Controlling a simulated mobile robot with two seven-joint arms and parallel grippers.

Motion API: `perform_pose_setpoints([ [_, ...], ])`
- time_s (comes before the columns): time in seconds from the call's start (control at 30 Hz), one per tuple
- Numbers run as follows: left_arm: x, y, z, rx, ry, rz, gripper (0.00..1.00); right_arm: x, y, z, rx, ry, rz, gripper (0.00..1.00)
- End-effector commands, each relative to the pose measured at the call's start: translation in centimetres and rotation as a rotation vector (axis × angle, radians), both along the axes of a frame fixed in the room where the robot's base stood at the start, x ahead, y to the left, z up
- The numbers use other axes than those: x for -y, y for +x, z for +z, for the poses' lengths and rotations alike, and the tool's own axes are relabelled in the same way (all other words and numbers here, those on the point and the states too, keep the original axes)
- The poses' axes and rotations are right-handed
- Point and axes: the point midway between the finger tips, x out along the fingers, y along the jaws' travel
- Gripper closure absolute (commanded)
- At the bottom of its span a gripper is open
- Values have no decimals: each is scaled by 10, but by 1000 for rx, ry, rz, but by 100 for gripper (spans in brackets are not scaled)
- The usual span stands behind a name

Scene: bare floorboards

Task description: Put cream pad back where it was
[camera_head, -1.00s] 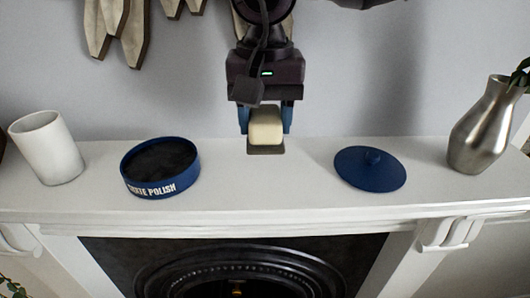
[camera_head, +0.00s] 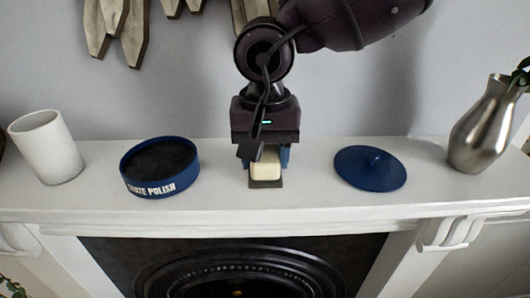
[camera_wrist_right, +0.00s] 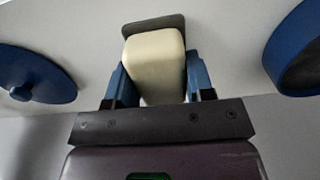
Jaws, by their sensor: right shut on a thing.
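The cream pad (camera_head: 265,167) is a small rounded block, held between the blue fingers of my right gripper (camera_head: 268,160). A thin dark grey plate (camera_head: 266,184) shows at the pad's lower end, low over or on the white mantel shelf; I cannot tell if it touches. In the right wrist view the pad (camera_wrist_right: 154,65) fills the space between the fingers, with the grey plate (camera_wrist_right: 152,25) beyond it. The round blue grate polish tin (camera_head: 160,186) stands open to the left, dark inside. Its blue knobbed lid (camera_head: 370,170) lies flat to the right. My left gripper is out of view.
A white cup (camera_head: 46,148) stands at the far left of the mantel shelf (camera_head: 310,205). A silver vase (camera_head: 482,130) with leaves stands at the right. Wooden wall pieces (camera_head: 130,30) hang behind.

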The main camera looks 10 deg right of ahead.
Motion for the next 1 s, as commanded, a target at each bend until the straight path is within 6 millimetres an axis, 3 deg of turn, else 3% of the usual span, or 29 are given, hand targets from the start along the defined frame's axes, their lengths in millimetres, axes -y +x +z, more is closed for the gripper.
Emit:
perform_pose_setpoints([
  [0.03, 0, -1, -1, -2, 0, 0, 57, 0, 0, -1, -1, 0, 0, 47],
  [0.17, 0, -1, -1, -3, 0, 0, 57, 0, 0, -1, -1, 0, 0, 27],
  [0.57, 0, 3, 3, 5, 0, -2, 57, 0, 0, 6, 0, 1, -2, 26],
  [1.0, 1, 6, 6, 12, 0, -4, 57, 0, 1, 83, 2, 3, -3, 26],
])
